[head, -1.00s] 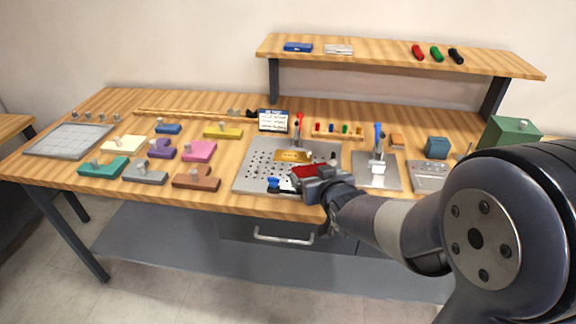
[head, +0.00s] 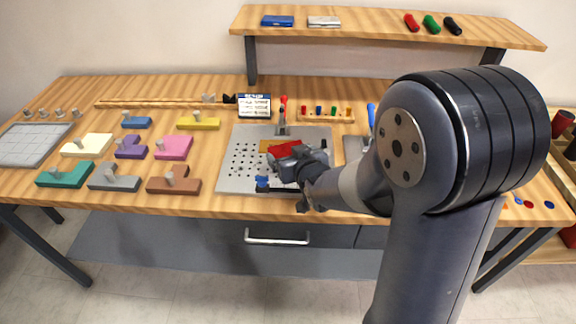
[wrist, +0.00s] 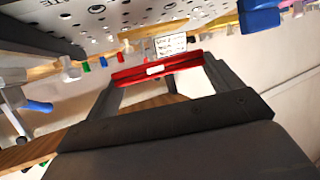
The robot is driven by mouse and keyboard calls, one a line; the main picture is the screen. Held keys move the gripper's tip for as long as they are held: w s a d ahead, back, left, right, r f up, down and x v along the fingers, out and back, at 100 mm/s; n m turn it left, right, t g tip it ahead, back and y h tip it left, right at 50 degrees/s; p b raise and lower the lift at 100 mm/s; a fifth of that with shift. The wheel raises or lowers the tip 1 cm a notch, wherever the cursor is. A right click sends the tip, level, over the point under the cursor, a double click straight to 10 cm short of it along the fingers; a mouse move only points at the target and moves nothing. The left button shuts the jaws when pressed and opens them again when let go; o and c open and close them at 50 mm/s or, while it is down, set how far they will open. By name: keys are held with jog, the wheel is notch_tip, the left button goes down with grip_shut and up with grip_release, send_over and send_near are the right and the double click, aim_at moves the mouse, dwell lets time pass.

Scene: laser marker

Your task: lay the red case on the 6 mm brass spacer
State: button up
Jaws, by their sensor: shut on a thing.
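The red case (head: 284,149) is held at my gripper (head: 290,155), over the perforated metal plate (head: 241,170) in the head view. In the wrist view the red case (wrist: 157,68) lies across between the two fingers of my gripper (wrist: 160,76), which are shut on it. The brass spacer (head: 264,145) shows as a gold strip on the plate, just behind and left of the case; the case and gripper hide part of it. I cannot tell whether the case touches it.
A blue-knobbed clamp (head: 262,184) sits at the plate's front edge, close to my gripper. A red-handled clamp (head: 283,115) stands at the plate's back. A label card (head: 255,106) stands behind the plate. Several coloured knobbed blocks, such as a brown one (head: 174,181), lie to the left.

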jog(key=shift+f, duration=2.55)
jog(key=shift+f+b, duration=0.15)
jog(key=shift+b, duration=0.15)
jog(key=o, duration=0.7)
